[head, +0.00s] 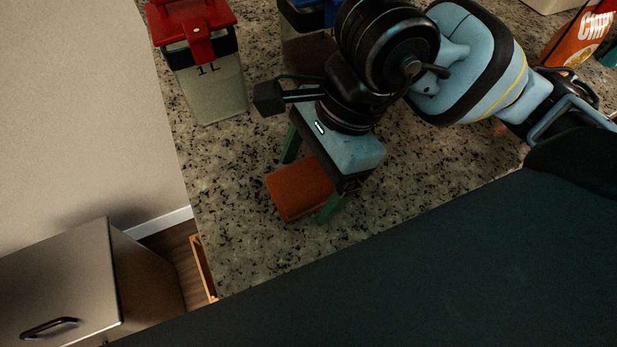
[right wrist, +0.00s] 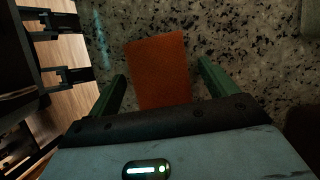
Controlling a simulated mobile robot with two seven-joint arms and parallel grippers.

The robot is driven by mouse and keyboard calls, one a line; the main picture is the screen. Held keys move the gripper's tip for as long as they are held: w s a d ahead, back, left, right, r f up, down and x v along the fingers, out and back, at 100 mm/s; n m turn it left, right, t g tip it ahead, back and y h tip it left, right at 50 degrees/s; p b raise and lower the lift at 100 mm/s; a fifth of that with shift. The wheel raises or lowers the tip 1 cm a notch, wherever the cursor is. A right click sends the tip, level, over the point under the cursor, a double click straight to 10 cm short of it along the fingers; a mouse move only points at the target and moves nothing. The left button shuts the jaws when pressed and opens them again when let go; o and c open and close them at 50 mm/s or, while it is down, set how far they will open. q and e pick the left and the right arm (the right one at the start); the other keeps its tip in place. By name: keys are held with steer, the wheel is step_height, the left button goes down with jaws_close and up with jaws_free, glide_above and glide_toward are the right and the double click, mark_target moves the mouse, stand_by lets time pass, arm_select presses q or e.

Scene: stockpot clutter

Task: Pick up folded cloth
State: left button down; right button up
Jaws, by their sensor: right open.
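The folded cloth is an orange-brown rectangle (head: 297,190) lying on the speckled stone counter. It also shows in the right wrist view (right wrist: 158,70), between the two green fingers. My right gripper (head: 308,182) is open, with one finger on each side of the cloth; in the right wrist view the gripper (right wrist: 162,80) shows gaps between both fingers and the cloth. I cannot tell how far the fingertips are above the counter. The cloth's near part is hidden by the gripper body in the wrist view.
A clear container with a red lid, marked 1L (head: 210,80), stands behind and left of the cloth. A blue-lidded container (head: 305,45) stands behind my arm. An orange bag (head: 578,38) is at the far right. The counter (head: 235,225) ends at the left, above an open drawer (head: 203,268).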

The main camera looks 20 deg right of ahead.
steer(key=shift+f, duration=0.35)
stand_by(0.5)
steer(key=c, duration=1.1)
